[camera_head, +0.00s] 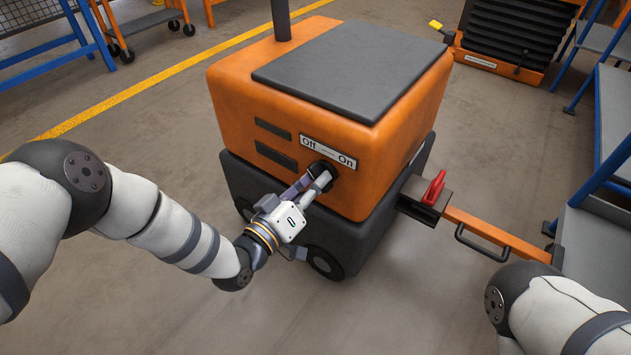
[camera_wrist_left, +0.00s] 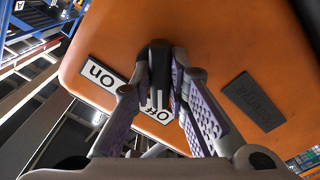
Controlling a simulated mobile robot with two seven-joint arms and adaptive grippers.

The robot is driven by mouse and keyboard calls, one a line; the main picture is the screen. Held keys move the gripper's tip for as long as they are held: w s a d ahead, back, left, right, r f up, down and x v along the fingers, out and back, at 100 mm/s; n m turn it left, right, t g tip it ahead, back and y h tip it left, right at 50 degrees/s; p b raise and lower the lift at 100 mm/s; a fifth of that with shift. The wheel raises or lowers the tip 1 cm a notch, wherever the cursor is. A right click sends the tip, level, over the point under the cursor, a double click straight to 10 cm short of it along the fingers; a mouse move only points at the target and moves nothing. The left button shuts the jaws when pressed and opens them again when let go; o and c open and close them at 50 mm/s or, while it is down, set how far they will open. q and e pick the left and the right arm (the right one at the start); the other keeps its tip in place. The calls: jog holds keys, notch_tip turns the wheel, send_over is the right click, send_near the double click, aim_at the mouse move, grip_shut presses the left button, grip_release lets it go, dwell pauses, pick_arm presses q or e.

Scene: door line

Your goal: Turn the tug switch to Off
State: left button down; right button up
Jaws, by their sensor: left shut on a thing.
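The orange tug (camera_head: 290,110) stands in the middle of the head view, with a white Off/On label (camera_head: 328,152) on its front face. The black switch knob (camera_head: 323,173) sits just under the label, partly covered by my left gripper. My left gripper (camera_head: 318,180) has its fingers closed on the knob. In the left wrist view the knob (camera_wrist_left: 159,62) stands between the two purple-padded fingers, and the label (camera_wrist_left: 104,76) shows upside down behind. The exact setting of the knob is hard to tell. My right arm enters at the lower right, but its gripper is out of view.
An orange tow bar (camera_head: 495,233) with a red lever (camera_head: 433,188) sticks out from the tug's right side. Blue-framed shelving (camera_head: 600,170) stands at the right edge, and a black-and-orange lift (camera_head: 515,38) at the back.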

dwell(0.3)
pick_arm(q)
jog(key=c, duration=1.6)
grip_release()
jog(key=shift+o, duration=0.2)
jog(key=v, duration=1.2)
